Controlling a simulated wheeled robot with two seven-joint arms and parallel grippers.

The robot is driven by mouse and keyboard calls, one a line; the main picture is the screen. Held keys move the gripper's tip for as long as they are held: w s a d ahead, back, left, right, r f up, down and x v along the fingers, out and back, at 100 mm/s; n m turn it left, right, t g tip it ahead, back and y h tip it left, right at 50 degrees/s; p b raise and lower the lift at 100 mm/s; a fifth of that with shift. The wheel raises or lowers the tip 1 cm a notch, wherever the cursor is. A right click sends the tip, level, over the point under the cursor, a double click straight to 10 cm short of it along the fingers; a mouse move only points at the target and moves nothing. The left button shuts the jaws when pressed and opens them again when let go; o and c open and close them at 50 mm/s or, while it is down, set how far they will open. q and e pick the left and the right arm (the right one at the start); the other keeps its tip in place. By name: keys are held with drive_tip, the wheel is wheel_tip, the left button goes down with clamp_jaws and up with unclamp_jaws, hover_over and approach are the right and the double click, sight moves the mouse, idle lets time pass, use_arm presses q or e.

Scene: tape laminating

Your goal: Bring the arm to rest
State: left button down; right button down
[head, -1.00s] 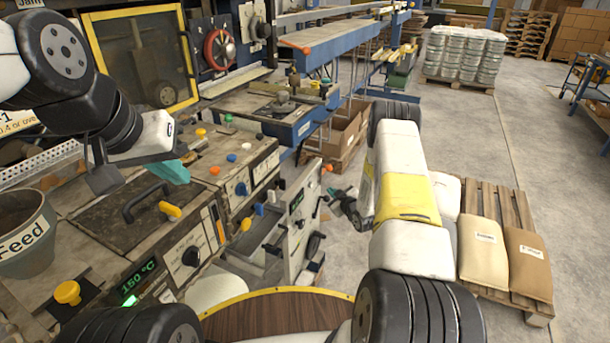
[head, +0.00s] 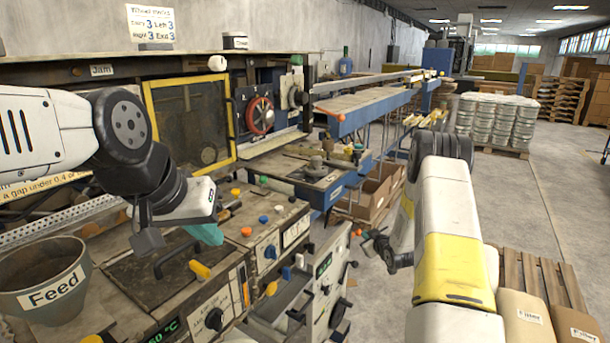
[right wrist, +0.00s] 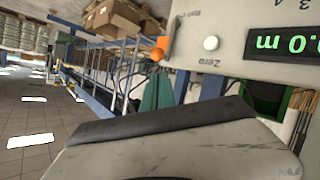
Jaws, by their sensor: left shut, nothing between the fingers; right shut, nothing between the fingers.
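My left arm comes in at the left of the head view and bends down over the machine bench. Its gripper (head: 208,234) shows teal tips, held together and empty, above the bench top beside a black handle. My right arm reaches forward at the right of the head view. Its gripper (head: 378,246) is small and dark there, shut and empty, beside the grey cabinet (head: 328,290). In the right wrist view, teal tips (right wrist: 157,91) appear near an orange knob (right wrist: 157,54); part of my arm fills the lower picture.
A grey Feed bin (head: 45,285) stands at the left on the bench. Yellow knobs and levers stick up from the bench (head: 145,275). A yellow-framed window (head: 195,122) and red wheel (head: 260,115) lie behind. Sacks (head: 527,320) on a pallet are at right; open floor (head: 520,205) lies beyond.

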drive_tip(key=s+a+r+m+g, duration=0.1)
drive_tip(key=s+r, duration=0.3)
drive_tip(key=r, duration=0.5)
drive_tip(key=s+a+r+m+g+h, duration=0.15)
drive_tip(key=s+r, duration=0.25)
drive_tip(key=r, duration=0.4)
drive_tip(key=s+r+m, duration=0.2)
drive_tip(key=s+r, duration=0.2)
drive_tip(key=r, duration=0.5)
drive_tip(key=s+a+r+g, duration=0.1)
drive_tip(key=s+a+r, duration=0.1)
drive_tip(key=s, duration=0.8)
drive_tip(key=s+a+r+m+g+y, duration=0.1)
drive_tip(key=s+a+r+g, duration=0.1)
drive_tip(key=s, duration=0.9)
drive_tip(key=s+a+r+m+g+y, duration=0.1)
drive_tip(key=s+a+r, duration=0.2)
drive_tip(key=s, duration=0.8)
drive_tip(key=shift+s+a, duration=0.15)
drive_tip(key=shift+a, duration=0.3)
drive_tip(key=shift+g, duration=0.25)
